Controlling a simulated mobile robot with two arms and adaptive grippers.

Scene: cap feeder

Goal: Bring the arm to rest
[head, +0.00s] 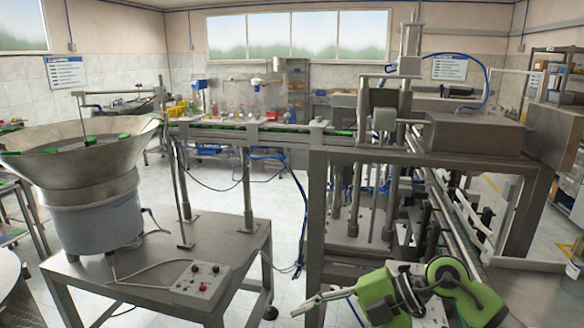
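My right arm shows at the bottom right of the head view, with green and dark joints. It is folded low in front of the machine frame. Its gripper (312,302) points left, over the floor between the feeder table and the machine frame. It appears apart from both, and no object shows in it. Its fingers are too small and edge-on to tell whether they are open or shut. My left gripper is not in view.
A metal bowl feeder (75,160) with green caps stands on a grey table (160,265) at left, beside a control box (201,284). A rail (265,135) carries green caps to the machine frame (318,215) at right. White floor (285,225) lies between.

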